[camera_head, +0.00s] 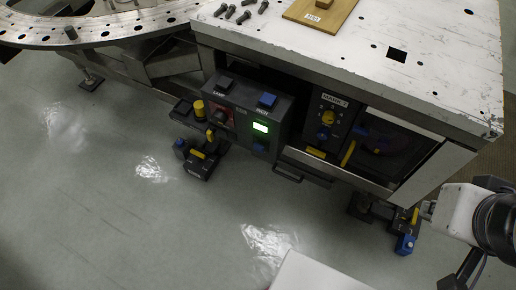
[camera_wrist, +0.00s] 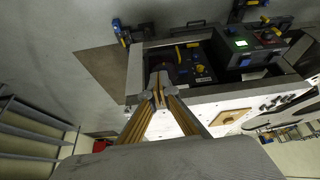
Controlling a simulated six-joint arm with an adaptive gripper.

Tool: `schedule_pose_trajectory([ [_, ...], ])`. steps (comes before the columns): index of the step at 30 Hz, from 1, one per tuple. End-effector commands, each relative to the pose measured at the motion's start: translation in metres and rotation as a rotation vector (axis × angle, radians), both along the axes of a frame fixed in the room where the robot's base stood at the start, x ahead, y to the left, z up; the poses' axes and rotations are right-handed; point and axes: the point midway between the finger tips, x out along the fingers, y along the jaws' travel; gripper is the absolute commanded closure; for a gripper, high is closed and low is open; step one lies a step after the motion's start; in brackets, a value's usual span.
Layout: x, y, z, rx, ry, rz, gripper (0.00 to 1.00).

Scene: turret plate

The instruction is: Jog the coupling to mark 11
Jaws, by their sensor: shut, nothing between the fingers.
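The control box (camera_head: 245,112) is under the table's front edge. It has a dark LAMP button (camera_head: 225,83), a blue button labelled INCH (camera_head: 267,100) and a lit green display (camera_head: 260,127) whose reading I cannot make out. Right of it is a panel labelled MARK (camera_head: 330,115) with a yellow and blue knob (camera_head: 327,117). A dark window bay (camera_head: 390,150) follows; I cannot clearly identify the coupling. In the wrist view, my gripper (camera_wrist: 158,92) is shut and empty, in front of the table edge, with the control box (camera_wrist: 245,55) beyond it to the right.
The white table top (camera_head: 350,50) carries several bolts (camera_head: 240,12) and a wooden board (camera_head: 318,14). A holed ring plate (camera_head: 100,30) is at the upper left.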

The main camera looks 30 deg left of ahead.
Motion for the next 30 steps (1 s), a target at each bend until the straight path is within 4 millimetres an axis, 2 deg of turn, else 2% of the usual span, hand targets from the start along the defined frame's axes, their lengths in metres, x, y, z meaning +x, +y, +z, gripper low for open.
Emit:
schedule_pose_trajectory([
  [6, 0.003, 0.017, -0.019, -0.010, 0.088, 0.070, 1.00],
  [30, 0.015, 0.084, -0.077, -0.035, 0.335, 0.270, 1.00],
])
